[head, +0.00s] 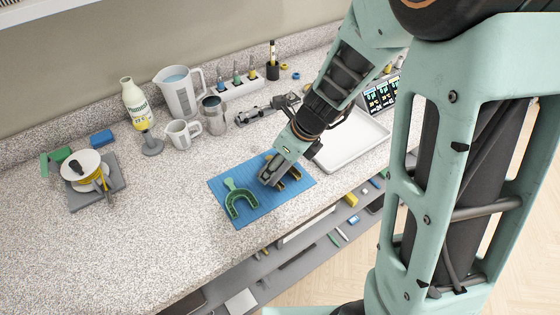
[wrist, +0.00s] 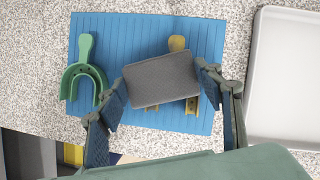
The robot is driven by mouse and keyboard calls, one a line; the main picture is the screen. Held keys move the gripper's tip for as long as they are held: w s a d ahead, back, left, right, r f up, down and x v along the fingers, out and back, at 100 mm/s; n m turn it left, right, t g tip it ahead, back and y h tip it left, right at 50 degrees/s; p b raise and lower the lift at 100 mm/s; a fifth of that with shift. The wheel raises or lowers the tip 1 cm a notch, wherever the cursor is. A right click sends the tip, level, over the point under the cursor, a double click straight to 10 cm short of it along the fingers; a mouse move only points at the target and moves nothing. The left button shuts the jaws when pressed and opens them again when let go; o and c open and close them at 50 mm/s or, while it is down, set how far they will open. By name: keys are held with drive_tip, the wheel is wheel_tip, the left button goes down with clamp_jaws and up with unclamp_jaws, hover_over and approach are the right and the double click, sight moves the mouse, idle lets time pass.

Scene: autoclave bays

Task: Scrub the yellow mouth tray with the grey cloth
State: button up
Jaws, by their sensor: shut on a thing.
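The grey cloth (wrist: 160,80) is a folded block held between the two fingers of my gripper (wrist: 163,84). In the head view my gripper (head: 271,175) is low over the blue mat (head: 222,184). The yellow mouth tray lies on the mat under the cloth. Its handle (wrist: 177,42) shows above the cloth and part of its curved end shows below; the cloth hides its middle. I cannot tell whether the cloth touches it. A green mouth tray (wrist: 85,72) lies on the mat to the left, apart from my gripper; it also shows in the head view (head: 239,198).
A white tray (head: 352,142) stands right of the mat. Behind are a white mug (head: 183,134), a metal jug (head: 214,116), a pitcher (head: 180,92) and a bottle (head: 135,105). The counter between is clear.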

drive_tip(key=shift+s+f, duration=0.1)
drive_tip(key=shift+s, duration=0.1)
drive_tip(key=shift+w+d, duration=0.55)
drive_tip(key=shift+d, duration=0.2)
drive_tip(key=shift+w+d, duration=0.5)
drive_tip(key=shift+d, duration=0.2)
drive_tip(key=shift+a, duration=0.1)
drive_tip(key=shift+s+a+r+p, duration=0.15)
drive_tip(key=shift+s+a+p, duration=0.25)
drive_tip(key=shift+a, duration=0.3)
drive_tip(key=shift+s+a+r+p, duration=0.1)
drive_tip(key=shift+s+a+p, duration=0.3)
drive_tip(key=shift+a, duration=0.3)
drive_tip(key=shift+w+d+f, duration=0.1)
drive_tip(key=shift+w+d, duration=0.35)
drive_tip(key=shift+d, duration=0.3)
drive_tip(key=shift+w+d+f, duration=0.1)
drive_tip(key=shift+w+d, duration=0.35)
drive_tip(key=shift+d, duration=0.3)
